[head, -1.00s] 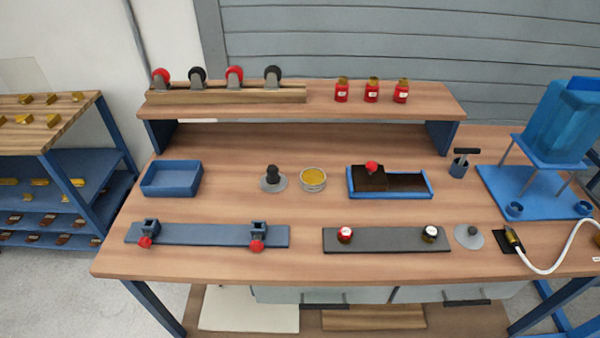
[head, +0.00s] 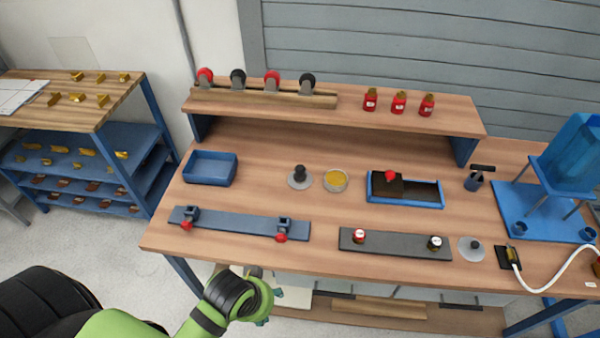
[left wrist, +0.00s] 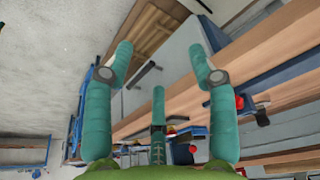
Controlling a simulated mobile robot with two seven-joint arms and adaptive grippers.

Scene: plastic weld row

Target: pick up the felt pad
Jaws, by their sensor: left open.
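No thing in view is plainly marked as the felt pad. A dark brown block with a red knob (head: 388,185) sits at the left end of a shallow blue tray (head: 405,202) on the bench; I cannot tell whether it or the dark lining is the pad. My left gripper (head: 268,303) is low in front of the bench's front edge, apart from everything on top. In the left wrist view its teal fingers (left wrist: 160,75) are spread and empty, with the bench edge behind them. My right gripper is not in view.
A blue bin (head: 210,167), a yellow-filled round tin (head: 335,180) and a blue clamp strip (head: 240,222) are on the bench. A dark strip (head: 395,244) with two capped jars lies at the front. A raised shelf (head: 330,112) spans the back. Bare wood lies between them.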

